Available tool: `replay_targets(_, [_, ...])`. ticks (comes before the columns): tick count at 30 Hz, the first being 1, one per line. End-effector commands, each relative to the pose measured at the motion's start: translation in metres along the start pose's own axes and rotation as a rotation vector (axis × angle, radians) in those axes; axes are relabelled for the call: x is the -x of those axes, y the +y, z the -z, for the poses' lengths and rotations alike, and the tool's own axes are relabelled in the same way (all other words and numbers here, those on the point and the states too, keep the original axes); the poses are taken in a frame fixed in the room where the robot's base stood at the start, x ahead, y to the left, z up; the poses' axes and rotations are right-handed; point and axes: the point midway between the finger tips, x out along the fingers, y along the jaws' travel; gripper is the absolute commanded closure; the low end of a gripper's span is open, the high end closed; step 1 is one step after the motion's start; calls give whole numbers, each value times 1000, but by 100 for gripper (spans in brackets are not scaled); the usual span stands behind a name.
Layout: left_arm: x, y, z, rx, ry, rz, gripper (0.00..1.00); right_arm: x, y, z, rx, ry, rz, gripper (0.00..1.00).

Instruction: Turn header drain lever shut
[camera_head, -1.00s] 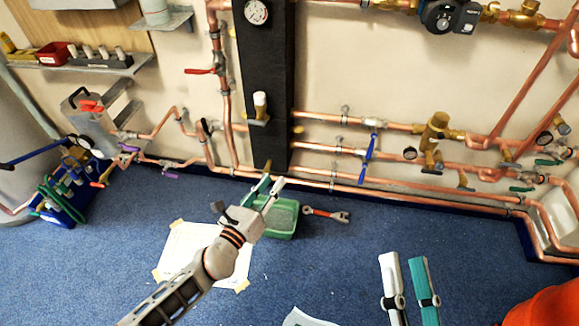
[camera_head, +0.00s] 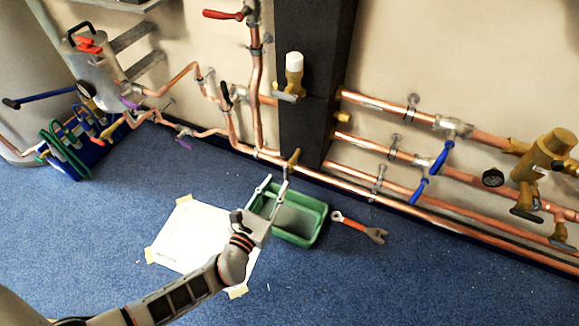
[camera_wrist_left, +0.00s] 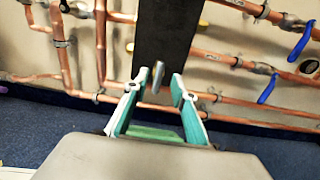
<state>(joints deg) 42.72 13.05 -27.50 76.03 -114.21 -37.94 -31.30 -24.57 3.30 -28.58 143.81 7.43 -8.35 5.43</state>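My left gripper (camera_head: 275,183) is open in front of the foot of the dark column, above a green tub. Its two fingers, with teal inner faces, also show in the left wrist view (camera_wrist_left: 160,88), spread apart with a gap between them. A small brass fitting (camera_head: 293,158) stands on the low copper pipe just beyond the fingertips; it may be the header drain lever, but I cannot tell. In the left wrist view a short grey piece (camera_wrist_left: 157,77) shows between the fingertips, against the column. I see no contact. My right gripper is out of view.
The green tub (camera_head: 322,212) stands on the blue floor below the gripper. An orange-handled wrench (camera_head: 360,226) lies to its right, and a taped paper sheet (camera_head: 185,225) to its left. Copper pipes with blue levers (camera_head: 441,157) run along the wall at right.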

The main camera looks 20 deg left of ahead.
Motion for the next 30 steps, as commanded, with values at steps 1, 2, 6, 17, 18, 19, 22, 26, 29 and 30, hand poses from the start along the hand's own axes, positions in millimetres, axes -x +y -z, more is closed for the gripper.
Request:
replay_targets(1, [-6, 0, 0, 1, -2, -2, 74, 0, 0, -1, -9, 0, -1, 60])
replay_targets(2, [-10, 0, -2, 1, -4, -2, 74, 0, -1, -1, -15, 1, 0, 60])
replay_targets(6, [-31, 0, -2, 1, -3, -1, 74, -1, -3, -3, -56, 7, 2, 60])
replay_targets(17, [-72, 0, -1, 2, -1, 0, 74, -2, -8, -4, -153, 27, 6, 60])
replay_targets(18, [-73, 0, -1, 1, -1, 0, 74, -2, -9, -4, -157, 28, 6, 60])
replay_targets(19, [-74, 0, -2, 1, -1, 0, 74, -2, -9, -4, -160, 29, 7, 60])
replay_targets(22, [-75, 0, -2, 1, -2, 1, 74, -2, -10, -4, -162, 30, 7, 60])
replay_targets(26, [-75, 0, -3, 1, -2, 1, 74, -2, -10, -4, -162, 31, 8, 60])
replay_targets(29, [-75, 0, -3, 1, -2, 1, 95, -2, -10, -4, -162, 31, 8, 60])
replay_targets(30, [-75, 0, -3, 1, -2, 1, 100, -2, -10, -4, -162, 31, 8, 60])
